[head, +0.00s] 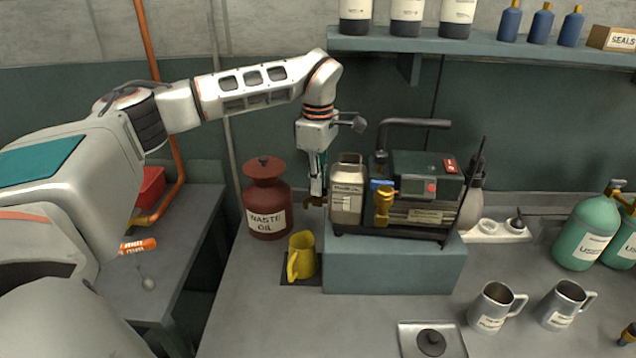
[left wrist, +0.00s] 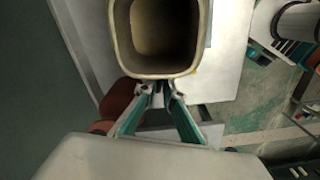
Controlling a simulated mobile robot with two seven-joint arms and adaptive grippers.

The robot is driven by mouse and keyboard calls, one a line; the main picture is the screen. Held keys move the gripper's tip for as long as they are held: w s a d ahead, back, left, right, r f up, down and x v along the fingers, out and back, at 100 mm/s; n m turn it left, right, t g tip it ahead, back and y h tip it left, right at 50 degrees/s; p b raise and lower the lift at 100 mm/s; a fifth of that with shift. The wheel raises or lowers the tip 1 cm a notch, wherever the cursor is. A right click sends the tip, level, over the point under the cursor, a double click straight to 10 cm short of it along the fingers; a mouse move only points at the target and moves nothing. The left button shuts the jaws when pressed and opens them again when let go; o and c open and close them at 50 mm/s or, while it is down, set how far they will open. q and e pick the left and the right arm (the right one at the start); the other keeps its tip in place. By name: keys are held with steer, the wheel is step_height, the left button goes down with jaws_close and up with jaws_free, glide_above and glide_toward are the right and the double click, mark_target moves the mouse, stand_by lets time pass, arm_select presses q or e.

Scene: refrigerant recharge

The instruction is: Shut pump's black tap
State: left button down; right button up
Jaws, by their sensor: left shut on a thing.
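The pump (head: 425,200) is a dark green and black machine on a blue-grey block at the middle of the bench. A brownish drain spout (head: 311,203) sticks out at its left end. My left gripper (head: 316,196) points down there, beside the pale canister (head: 346,205). Its fingers are closed on a small dark part, apparently the black tap, mostly hidden by the fingers. In the left wrist view the fingertips (left wrist: 160,88) come together just below the pale open-mouthed container (left wrist: 158,40). The tap's angle cannot be told. My right gripper is not in view.
A red waste oil can (head: 267,205) stands left of the gripper. A yellow jug (head: 302,258) stands below the spout, on a dark mat. Two metal mugs and a tray (head: 432,340) are at the front right. Green cylinders (head: 588,235) stand far right, under the shelf (head: 480,45).

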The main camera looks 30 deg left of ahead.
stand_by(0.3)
arm_select(q)
steer(key=m, duration=0.3)
stand_by(0.3)
steer(key=m, duration=0.2)
steer(key=shift+m, duration=0.3)
steer(key=m, duration=0.3)
stand_by(0.3)
steer(key=shift+m, duration=0.3)
